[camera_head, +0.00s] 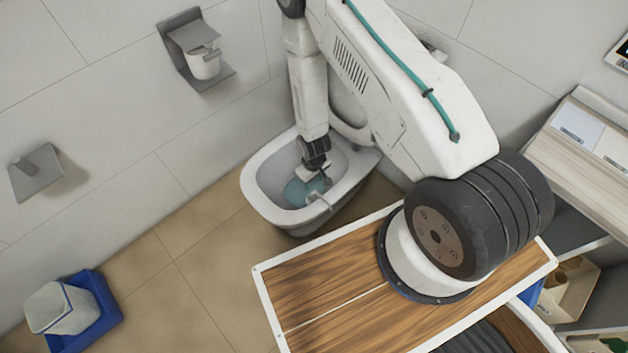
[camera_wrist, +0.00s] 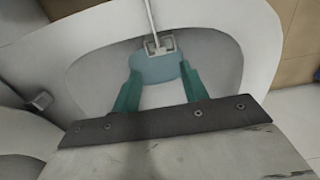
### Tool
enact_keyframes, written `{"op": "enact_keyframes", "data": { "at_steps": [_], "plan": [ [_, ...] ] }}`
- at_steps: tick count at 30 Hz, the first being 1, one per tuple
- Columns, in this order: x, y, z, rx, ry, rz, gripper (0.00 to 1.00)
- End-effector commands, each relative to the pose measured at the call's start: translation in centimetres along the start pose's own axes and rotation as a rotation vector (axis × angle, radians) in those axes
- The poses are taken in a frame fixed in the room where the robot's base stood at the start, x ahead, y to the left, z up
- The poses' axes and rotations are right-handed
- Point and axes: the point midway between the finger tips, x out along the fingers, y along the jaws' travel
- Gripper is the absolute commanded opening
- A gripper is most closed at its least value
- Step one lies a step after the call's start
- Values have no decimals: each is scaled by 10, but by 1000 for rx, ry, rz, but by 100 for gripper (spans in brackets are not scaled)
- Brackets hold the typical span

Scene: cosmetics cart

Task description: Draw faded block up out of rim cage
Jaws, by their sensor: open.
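The toilet bowl (camera_head: 262,205) is white, with blue water (camera_head: 296,192) in it. The rim cage (camera_head: 318,197) is small and whitish and hangs inside the bowl near its front. In the wrist view the cage (camera_wrist: 150,46) hangs on a thin stem from the rim, above the water. The faded block (camera_wrist: 160,43) seems to be the pale piece within the cage frame; its edges are hard to make out. My gripper (camera_wrist: 160,72) points into the bowl with its green fingers apart and nothing between them. The cage lies just beyond the fingertips, roughly centred between them.
The bowl's rim (camera_wrist: 262,60) surrounds my gripper closely. A paper holder (camera_head: 203,62) and a grey wall bracket (camera_head: 38,172) are on the wall. A white bin in a blue tray (camera_head: 98,312) stands on the floor at lower left. The floor between is clear.

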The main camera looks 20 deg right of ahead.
Motion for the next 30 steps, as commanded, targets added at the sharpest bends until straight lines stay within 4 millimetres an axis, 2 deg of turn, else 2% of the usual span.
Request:
{"op": "enact_keyframes", "data": {
  "at_steps": [13, 18, 29, 30],
  "plan": [
    [60, -1, 3, -2, -2, 0, 44],
    [77, -1, 3, -1, -1, 0, 44],
    [82, 0, 2, -1, 0, 1, 44],
    [82, 0, 2, -1, 0, 1, 35]
  ]
}}
